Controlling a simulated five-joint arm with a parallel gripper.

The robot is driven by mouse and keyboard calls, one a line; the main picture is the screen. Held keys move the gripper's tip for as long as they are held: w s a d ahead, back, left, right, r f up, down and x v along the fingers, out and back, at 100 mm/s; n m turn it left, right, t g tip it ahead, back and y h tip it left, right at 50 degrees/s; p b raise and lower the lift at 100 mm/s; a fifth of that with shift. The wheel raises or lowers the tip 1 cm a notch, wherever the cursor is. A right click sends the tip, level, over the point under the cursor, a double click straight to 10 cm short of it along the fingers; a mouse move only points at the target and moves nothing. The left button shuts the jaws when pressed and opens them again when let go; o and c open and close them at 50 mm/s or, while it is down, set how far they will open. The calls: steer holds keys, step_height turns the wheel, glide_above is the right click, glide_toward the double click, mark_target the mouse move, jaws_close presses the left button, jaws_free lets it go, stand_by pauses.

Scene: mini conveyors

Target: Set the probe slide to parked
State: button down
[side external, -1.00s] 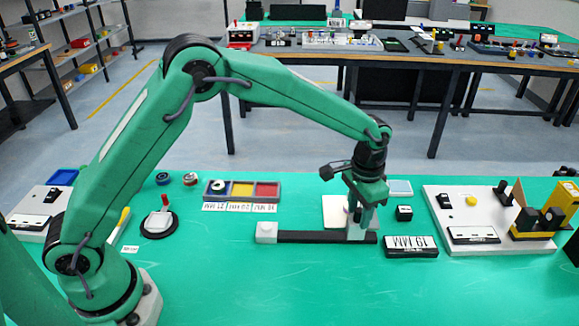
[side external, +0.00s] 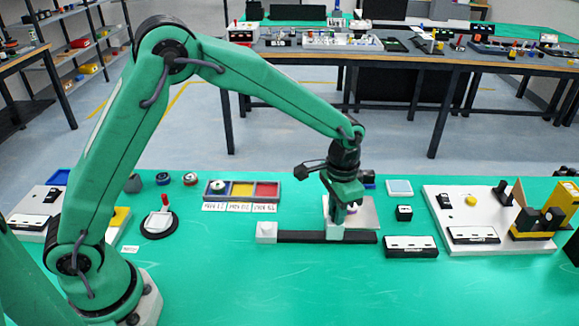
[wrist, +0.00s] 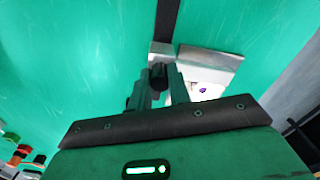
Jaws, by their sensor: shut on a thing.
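The probe slide is a dark rail (side external: 300,237) lying on the green bench, with a pale block (side external: 265,232) at its left end. My gripper (side external: 336,222) reaches down over the right part of the rail, shut on the slide's moving part, which the fingers mostly hide in the side view. In the wrist view, a dark piece (wrist: 160,74) shows between my gripper's fingers (wrist: 158,86), and the rail (wrist: 168,18) runs away toward the top. A pale plate (side external: 366,214) lies just behind the rail, partly hidden by my gripper. No parked mark is readable.
A white board (side external: 480,200) with yellow and black parts is farther right. The front bench is clear.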

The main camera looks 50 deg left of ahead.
steer(key=shift+s+a, duration=3)
steer(key=shift+a, duration=0.1)
steer(key=c, duration=1.3)
jaws_free()
steer(key=shift+d+r, duration=0.1)
steer(key=shift+r, duration=0.05)
steer(key=shift+w+r, duration=0.1)
steer(key=shift+r, duration=0.4)
step_height(320, 180, up, 7)
steer(key=shift+f, duration=0.2)
